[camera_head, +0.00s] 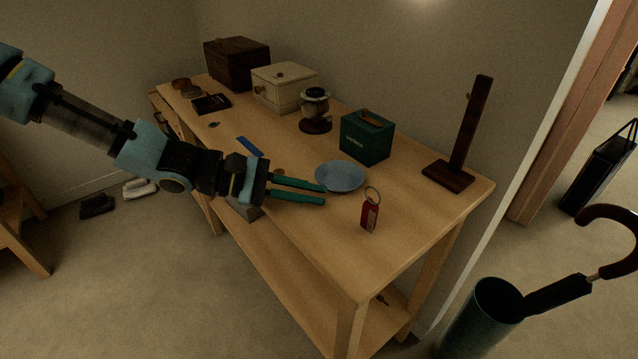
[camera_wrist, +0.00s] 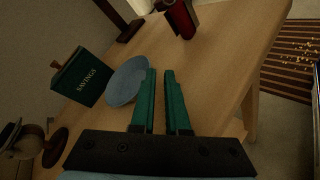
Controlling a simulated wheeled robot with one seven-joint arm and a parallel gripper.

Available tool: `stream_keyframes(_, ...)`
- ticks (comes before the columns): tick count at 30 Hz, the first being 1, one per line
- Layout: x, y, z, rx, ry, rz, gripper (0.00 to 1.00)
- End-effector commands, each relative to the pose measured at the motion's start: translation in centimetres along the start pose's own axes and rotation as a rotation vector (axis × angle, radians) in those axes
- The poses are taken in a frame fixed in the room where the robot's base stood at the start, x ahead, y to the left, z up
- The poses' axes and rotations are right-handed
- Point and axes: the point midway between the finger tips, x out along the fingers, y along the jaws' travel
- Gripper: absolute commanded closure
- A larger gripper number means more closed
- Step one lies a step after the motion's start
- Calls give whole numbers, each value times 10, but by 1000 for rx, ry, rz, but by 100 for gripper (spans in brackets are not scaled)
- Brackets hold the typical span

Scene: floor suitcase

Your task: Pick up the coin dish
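The coin dish (camera_head: 341,176) is a shallow, round, blue-grey dish lying on the wooden table, near its front edge. It also shows in the wrist view (camera_wrist: 127,82), just left of and beyond my fingertips. My gripper (camera_head: 325,193) has two green fingers pointing at the dish's near side. In the wrist view the fingers (camera_wrist: 160,73) stand apart with a narrow gap between them, and table surface shows in the gap. The gripper is open and holds nothing. Whether a fingertip touches the dish's rim I cannot tell.
A red key tag (camera_head: 370,212) with a ring is right of the dish. A green savings box (camera_head: 366,138) stands behind it. A dark wooden stand (camera_head: 456,150) is at the right end. A blue strip (camera_head: 249,146) lies near my wrist. Table surface (camera_head: 420,200) right of the dish is clear.

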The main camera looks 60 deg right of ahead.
Motion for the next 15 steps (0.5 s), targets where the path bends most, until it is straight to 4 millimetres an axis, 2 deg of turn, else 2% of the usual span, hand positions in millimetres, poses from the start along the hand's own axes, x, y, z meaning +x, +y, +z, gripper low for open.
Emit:
stream_keyframes(10,-1,0,0,0,0,0,78)
stream_keyframes(15,-16,0,-1,1,4,2,78)
